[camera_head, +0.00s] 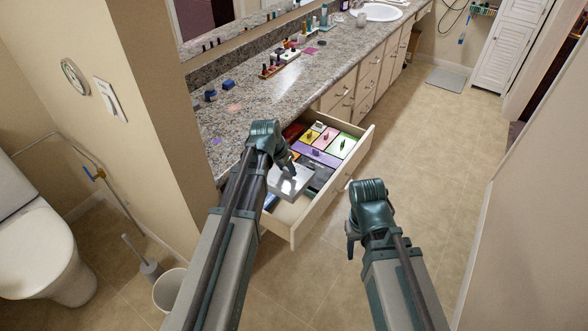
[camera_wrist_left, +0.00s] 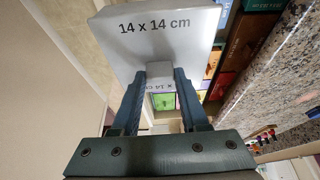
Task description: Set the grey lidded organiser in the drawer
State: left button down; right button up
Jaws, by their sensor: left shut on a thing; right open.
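The grey lidded organiser (camera_head: 288,184) is over the near part of the open drawer (camera_head: 334,188) in the head view. I cannot tell whether it hangs just above the drawer floor or touches it. My left gripper (camera_head: 289,168) is above it, shut on the knob of its lid. In the left wrist view the organiser (camera_wrist_left: 160,35) shows a pale face marked "14 x 14 cm", and the left gripper (camera_wrist_left: 161,75) has its two fingers around the knob. My right gripper (camera_head: 352,245) is open and empty, to the right of the drawer over the floor.
Other organisers fill the far part of the drawer: purple (camera_head: 314,156), green (camera_head: 342,145), yellow, red and dark ones. A bare strip of drawer floor (camera_head: 289,212) lies at the near end. The granite counter (camera_head: 237,108) borders the drawer's left side. A bin (camera_head: 169,290) stands lower left.

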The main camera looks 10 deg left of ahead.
pick_arm(q)
notch_tip(320, 180, down, 14)
jog(key=b, duration=1.3)
jog(key=shift+r, duration=0.2)
jog(key=shift+f+b, duration=0.1)
jog(key=shift+b, duration=0.2)
notch_tip(320, 180, down, 4)
jog(key=b, duration=0.4)
jog(key=shift+f, duration=0.25)
jog(key=shift+r, duration=0.15)
jog(key=c, duration=0.9)
grip_release()
jog(key=shift+f+b, duration=0.2)
jog(key=shift+b, duration=0.15)
jog(key=o, duration=0.5)
jog(key=shift+r, duration=0.1)
